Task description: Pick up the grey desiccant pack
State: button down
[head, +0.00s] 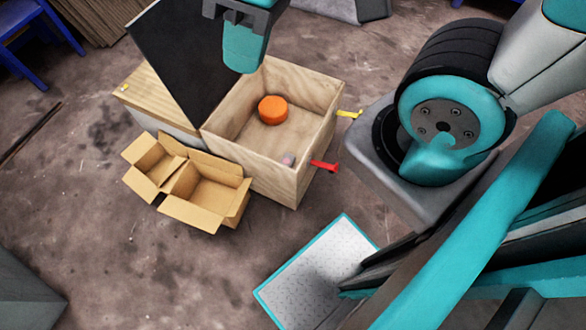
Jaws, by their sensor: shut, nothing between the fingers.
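A small greyish piece (288,159), which looks like the grey desiccant pack, lies on the floor of an open wooden box (252,174), in the corner nearest the red tab. It is too small to make out its details. An orange round object (272,110) lies in the same box, farther back and apart from it. My gripper (243,66) is at the top of the head view, near the box's back left edge in the picture. It is shut and empty, and apart from the grey piece.
A black panel (180,55) stands tilted at the box's left. A red tab (324,166) and a yellow tab (349,114) stick out from its right side. Open cardboard boxes (207,188) stand in front at left. A blue chair (35,40) is at the far left.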

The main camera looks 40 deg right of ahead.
aim_at(288, 159)
jog(key=u, duration=0.6)
jog(key=k, duration=0.95)
jog(key=z, duration=0.8)
jog(key=i, duration=0.5)
jog(key=k, duration=0.65)
jog(key=z, duration=0.6)
jog(key=i, duration=1.45)
jog(key=u, duration=0.45)
